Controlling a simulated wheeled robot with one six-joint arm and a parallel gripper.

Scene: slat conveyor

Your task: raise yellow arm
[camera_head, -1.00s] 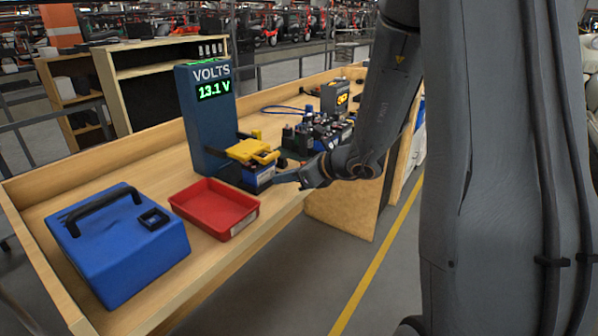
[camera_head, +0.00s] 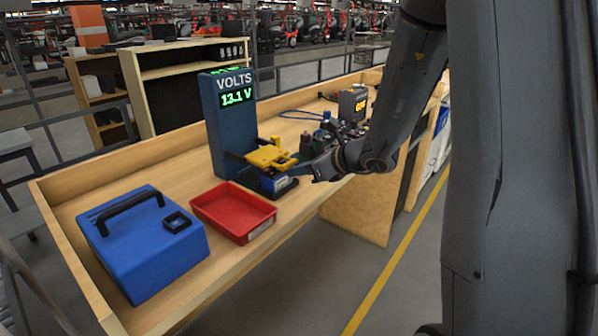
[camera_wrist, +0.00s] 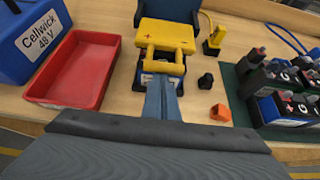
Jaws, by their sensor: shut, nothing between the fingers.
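The yellow arm (camera_head: 268,157) lies roughly level over a small blue battery (camera_head: 278,185) at the foot of the blue VOLTS post (camera_head: 226,120). In the wrist view the yellow arm (camera_wrist: 166,33) has a plus mark and a bar handle (camera_wrist: 166,58) on its near side. My gripper (camera_head: 303,172) is shut and empty, beside the battery on its right. In the wrist view the shut fingertips (camera_wrist: 160,82) reach up to just below the handle. I cannot tell whether they touch it. The fingers partly hide the battery.
In the wrist view a black knob (camera_wrist: 206,81), an orange block (camera_wrist: 220,112) and a small yellow clamp (camera_wrist: 214,41) stand right. Several batteries (camera_wrist: 285,105) lie beyond them.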

